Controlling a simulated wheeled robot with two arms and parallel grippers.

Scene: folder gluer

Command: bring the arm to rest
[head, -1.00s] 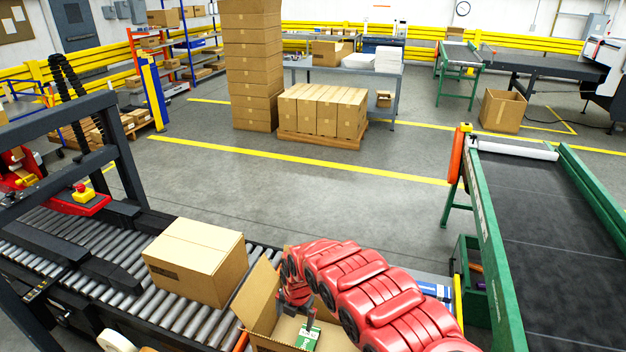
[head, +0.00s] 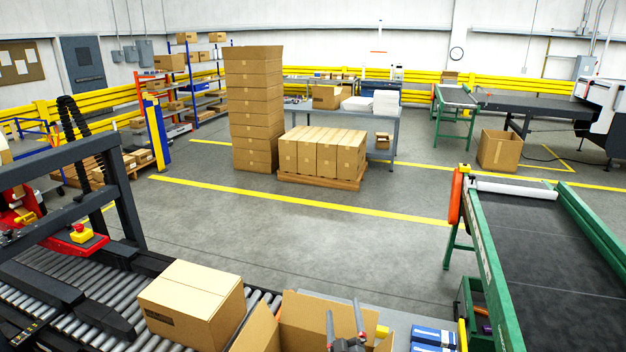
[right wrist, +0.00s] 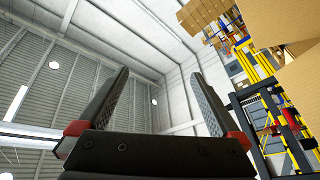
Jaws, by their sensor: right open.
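My right gripper (head: 345,328) shows at the bottom of the head view, pointing up in front of the open cardboard box (head: 306,322). Its two dark fingers stand apart. In the right wrist view the right gripper (right wrist: 155,100) is open, with nothing between its fingers and the ceiling behind them. The rest of the right arm is out of the head view. The inside of the open box is largely hidden. My left gripper is in neither view.
A closed carton (head: 192,303) sits on the roller conveyor (head: 105,292) left of the open box. A green-framed belt conveyor (head: 545,250) stands at the right. Blue-and-white packs (head: 432,338) lie right of the gripper. The floor beyond is clear up to a pallet of cartons (head: 322,155).

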